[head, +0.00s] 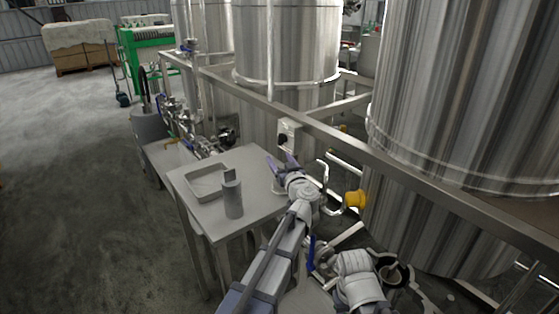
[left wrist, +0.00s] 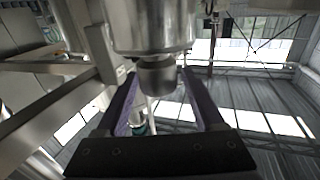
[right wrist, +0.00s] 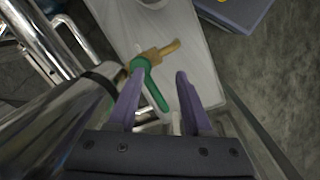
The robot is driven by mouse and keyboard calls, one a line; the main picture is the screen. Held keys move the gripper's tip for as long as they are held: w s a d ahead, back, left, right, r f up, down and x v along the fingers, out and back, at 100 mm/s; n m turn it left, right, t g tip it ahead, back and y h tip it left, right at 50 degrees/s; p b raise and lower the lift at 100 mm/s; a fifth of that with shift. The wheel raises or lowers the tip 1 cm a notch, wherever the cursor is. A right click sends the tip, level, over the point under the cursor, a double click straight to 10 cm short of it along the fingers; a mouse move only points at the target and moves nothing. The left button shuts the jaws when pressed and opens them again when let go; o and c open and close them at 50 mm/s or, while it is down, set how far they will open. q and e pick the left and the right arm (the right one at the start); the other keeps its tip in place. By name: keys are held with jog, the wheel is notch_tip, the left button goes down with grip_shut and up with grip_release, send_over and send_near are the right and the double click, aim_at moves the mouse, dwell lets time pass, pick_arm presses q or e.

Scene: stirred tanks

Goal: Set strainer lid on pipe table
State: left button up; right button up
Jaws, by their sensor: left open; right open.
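The grey metal table (head: 262,207) stands left of centre in the head view. My left gripper (head: 281,163) is over its right side, fingers pointing away and spread. A small pale rounded piece (head: 277,187) shows beside the gripper at the table's edge; I cannot tell if it is the strainer lid. In the left wrist view a grey round piece (left wrist: 157,77) appears beyond the spread fingers (left wrist: 163,75), under a shiny metal cylinder. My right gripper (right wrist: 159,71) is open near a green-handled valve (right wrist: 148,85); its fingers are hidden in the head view.
A shallow tray (head: 208,181) and an upright grey cylinder (head: 232,198) occupy the table. A steel rail (head: 350,150) and large tanks (head: 460,100) stand behind and right. A yellow-ended pipe (head: 354,199) is close to my left arm.

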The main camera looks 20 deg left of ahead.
pick_arm(q)
jog(key=v, duration=0.7)
jog(key=shift+f, duration=0.1)
